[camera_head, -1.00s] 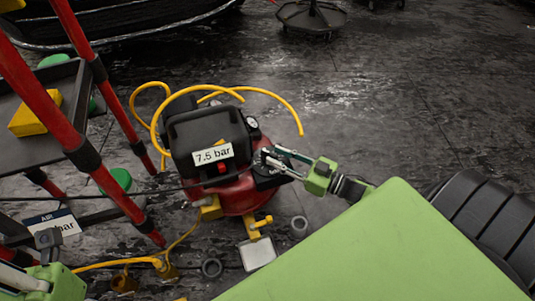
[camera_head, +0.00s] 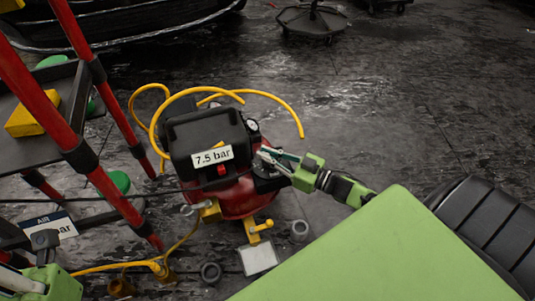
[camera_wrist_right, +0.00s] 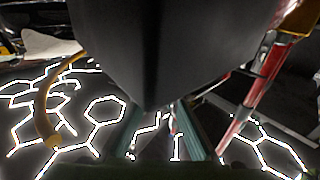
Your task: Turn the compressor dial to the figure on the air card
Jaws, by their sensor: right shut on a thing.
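The red compressor (camera_head: 238,198) with a black housing (camera_head: 200,130) stands on the floor, centre left in the head view. Its white readout (camera_head: 213,156) shows 7.5 bar. My right gripper (camera_head: 264,156) is at its right side, shut on what seems to be the black dial; the fingers hide the dial and its marks. In the right wrist view a large dark body fills the top above the fingers (camera_wrist_right: 160,145). The air card (camera_head: 58,228) is at the left; it shows "AIR" and "bar", its figure covered by my left arm. My left gripper (camera_head: 45,275) is partly cut off; its jaws are unclear.
Yellow hose (camera_head: 275,95) loops over the compressor. A round gauge (camera_head: 252,125) sits on its right.

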